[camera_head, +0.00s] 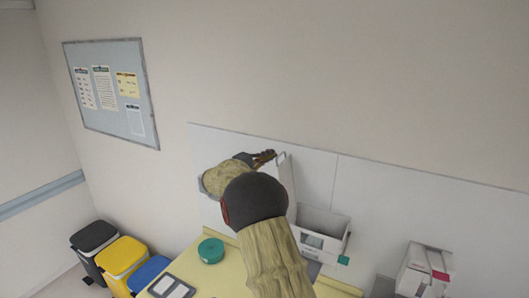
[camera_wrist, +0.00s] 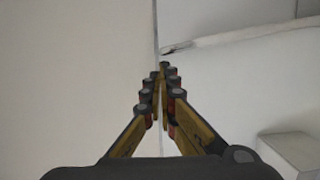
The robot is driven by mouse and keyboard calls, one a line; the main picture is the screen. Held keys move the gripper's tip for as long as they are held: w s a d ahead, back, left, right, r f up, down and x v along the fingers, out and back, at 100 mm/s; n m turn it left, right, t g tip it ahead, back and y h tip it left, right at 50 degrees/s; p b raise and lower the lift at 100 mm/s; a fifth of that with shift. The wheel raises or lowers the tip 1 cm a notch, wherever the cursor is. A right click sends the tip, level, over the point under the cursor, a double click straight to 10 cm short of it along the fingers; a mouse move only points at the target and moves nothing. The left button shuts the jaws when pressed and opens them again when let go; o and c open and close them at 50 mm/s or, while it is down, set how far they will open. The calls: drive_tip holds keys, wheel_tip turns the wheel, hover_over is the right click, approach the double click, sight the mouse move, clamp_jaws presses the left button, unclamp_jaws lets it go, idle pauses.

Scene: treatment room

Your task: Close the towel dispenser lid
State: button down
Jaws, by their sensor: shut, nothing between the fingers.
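The towel dispenser (camera_head: 321,240) is a white open-topped box on the wall panel in the head view, with a small green patch at its lower right corner. Its lid appears to be the pale upright panel (camera_head: 284,174) to the upper left of the box, standing open. My gripper (camera_head: 268,155) is beside the top of this panel, on its left. Whether they touch cannot be told. In the wrist view my gripper (camera_wrist: 162,70) is shut and empty. A pale edge (camera_wrist: 235,36), perhaps the lid's, runs right from near the fingertips. My arm hides part of the panel's lower side.
A yellow counter (camera_head: 215,278) below holds a green round container (camera_head: 211,250) and a dark tray (camera_head: 171,288). Another white box (camera_head: 424,270) with a red label is at the right. Black, yellow and blue bins stand at lower left.

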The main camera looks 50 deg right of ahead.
drive_tip(key=s+d+f+m+y+b, duration=0.1)
drive_tip(key=s+d+f+m+b, duration=0.15)
drive_tip(key=s+b, duration=0.7)
drive_tip(key=s+d+f+m+t+y+b, duration=0.15)
drive_tip(key=s+m+b, duration=0.25)
drive_tip(key=s+b, duration=0.55)
drive_tip(key=s+d+f+m+b, duration=0.1)
drive_tip(key=s+d+m+b, duration=0.35)
drive_tip(key=b, duration=0.85)
drive_tip(key=s+f+m+t+b, duration=0.1)
drive_tip(key=s+f+m+b, duration=0.1)
drive_tip(key=s+f+b, duration=0.2)
drive_tip(key=s+d+f+m+t+b, duration=0.1)
drive_tip(key=s+f+b, duration=0.3)
drive_tip(key=f, duration=0.6)
drive_tip(key=s+d+f+m+t+y+b, duration=0.1)
drive_tip(key=s+f+m+b, duration=0.2)
drive_tip(key=s+f+b, duration=0.2)
drive_tip(key=shift+f+b, duration=1.15)
drive_tip(key=shift+b, duration=0.2)
drive_tip(key=shift+s+d+f, duration=0.1)
